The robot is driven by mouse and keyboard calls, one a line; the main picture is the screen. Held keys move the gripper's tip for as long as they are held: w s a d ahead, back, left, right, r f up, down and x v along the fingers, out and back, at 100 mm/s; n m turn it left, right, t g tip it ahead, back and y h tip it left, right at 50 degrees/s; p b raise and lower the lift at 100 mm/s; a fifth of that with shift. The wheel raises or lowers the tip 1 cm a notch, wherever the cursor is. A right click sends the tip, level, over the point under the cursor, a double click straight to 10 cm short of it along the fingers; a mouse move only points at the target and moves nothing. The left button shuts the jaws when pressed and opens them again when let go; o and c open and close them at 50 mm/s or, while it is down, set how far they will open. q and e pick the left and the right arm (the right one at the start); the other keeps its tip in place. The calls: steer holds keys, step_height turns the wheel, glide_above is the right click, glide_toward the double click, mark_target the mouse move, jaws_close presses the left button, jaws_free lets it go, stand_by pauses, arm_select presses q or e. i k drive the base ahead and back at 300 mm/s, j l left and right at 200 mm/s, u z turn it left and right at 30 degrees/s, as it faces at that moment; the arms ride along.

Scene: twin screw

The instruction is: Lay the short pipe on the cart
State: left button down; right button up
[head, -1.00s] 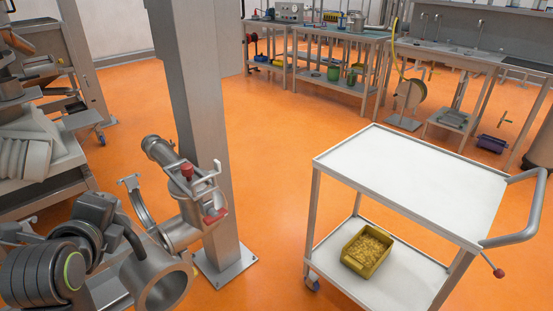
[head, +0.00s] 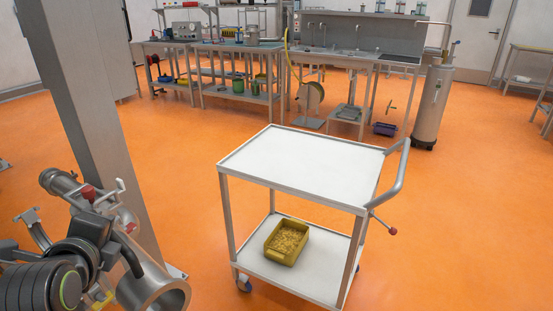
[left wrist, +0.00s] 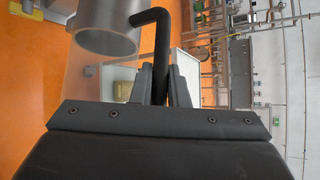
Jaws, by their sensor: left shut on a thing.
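The short pipe is a grey metal tube (head: 158,292) at the lower left of the head view, its open end facing the camera. It also shows at the top of the left wrist view (left wrist: 104,28). My left gripper (left wrist: 160,84) is shut on a black bent handle (left wrist: 155,38) that reaches the pipe's side. The pipe hangs clear, left of the cart and apart from it. In the head view my left arm hides part of the pipe. The white-topped cart (head: 310,165) stands in the middle, its top empty. My right gripper is out of view.
A steel column (head: 90,130) stands at the left, with a fixed pipe fitting and red-knobbed clamp (head: 88,192) beside it. A yellow bin (head: 288,242) sits on the cart's lower shelf. The cart's push handle (head: 394,180) is at its right. Orange floor lies open around the cart.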

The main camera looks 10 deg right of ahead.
mark_target(303, 157)
steer(key=z, duration=1.15)
steer(key=i+j+z, duration=0.45)
steer(key=z, duration=0.2)
